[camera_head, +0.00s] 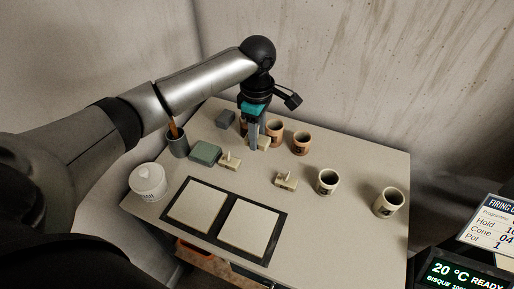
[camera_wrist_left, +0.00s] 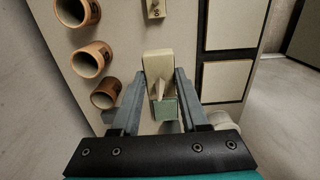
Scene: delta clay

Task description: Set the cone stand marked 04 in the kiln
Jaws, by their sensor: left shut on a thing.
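My left gripper (camera_head: 255,147) reaches down over the table in the head view. It is shut on a cream cone stand (camera_head: 263,142), which shows between the two fingers in the wrist view (camera_wrist_left: 156,66). I cannot read the mark on this stand. A second cone stand (camera_head: 230,161) sits to the left of the gripper, by a green block. A third cone stand (camera_head: 286,180) sits to the right; it shows at the top of the wrist view (camera_wrist_left: 155,9) with a mark that looks like 06. My right gripper is not in view. I cannot make out the kiln's chamber.
Terracotta mugs (camera_head: 301,143) stand close beside the gripper. Two pale mugs (camera_head: 327,182) stand at the right of the table (camera_head: 345,222). Two pale slabs in a dark frame (camera_head: 237,221) lie in front. A white tub (camera_head: 148,182) is left. A display (camera_head: 462,272) is lower right.

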